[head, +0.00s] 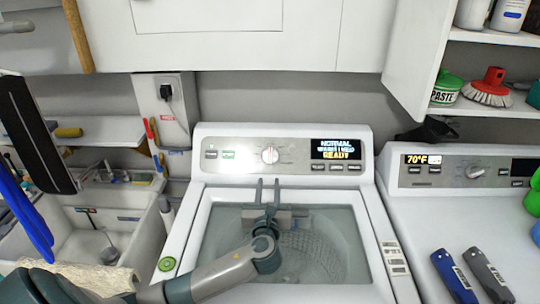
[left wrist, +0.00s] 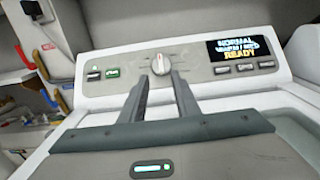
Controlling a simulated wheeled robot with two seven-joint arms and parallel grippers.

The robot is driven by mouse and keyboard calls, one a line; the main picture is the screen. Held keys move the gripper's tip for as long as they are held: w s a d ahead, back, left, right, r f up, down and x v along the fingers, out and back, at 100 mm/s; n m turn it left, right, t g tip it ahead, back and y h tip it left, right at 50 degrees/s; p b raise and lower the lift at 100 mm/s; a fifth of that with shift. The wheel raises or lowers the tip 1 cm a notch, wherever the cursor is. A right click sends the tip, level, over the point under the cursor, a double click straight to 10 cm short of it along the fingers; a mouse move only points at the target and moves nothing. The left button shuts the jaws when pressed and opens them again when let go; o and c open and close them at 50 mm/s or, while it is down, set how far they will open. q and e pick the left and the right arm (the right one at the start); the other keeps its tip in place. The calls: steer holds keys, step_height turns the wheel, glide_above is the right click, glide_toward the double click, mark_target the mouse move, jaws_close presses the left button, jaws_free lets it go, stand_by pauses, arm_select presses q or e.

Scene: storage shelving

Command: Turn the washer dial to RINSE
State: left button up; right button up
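The washer (head: 372,215) stands in the middle of the head view, with a grey control panel along its back. Its dial (head: 270,155) is a round silver-white knob at the panel's middle; it also shows in the left wrist view (left wrist: 160,64), with its grip bar close to upright. The display (head: 336,149) right of it reads NORMAL on top and READY below. My left gripper (head: 267,183) is over the washer lid, its two fingers apart and pointing at the panel. In the left wrist view the fingertips (left wrist: 161,78) appear just below the dial, with nothing between them. My right gripper is out of view.
Buttons flank the dial on the panel. A second machine (head: 455,205) stands at the right with a blue-handled tool (head: 455,277) on top. A sink (head: 130,225) is at the left. A white cabinet (head: 230,35) hangs above the washer.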

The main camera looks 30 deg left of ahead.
mark_target(270, 151)
arm_select(q)
steer(key=p+x, duration=0.3)
steer(key=x, duration=1.2)
steer(key=shift+s+a+r+p, duration=0.1)
steer(key=shift+r+p, duration=0.05)
steer(key=shift+p, duration=0.2)
steer(key=shift+x, duration=0.85)
jaws_close()
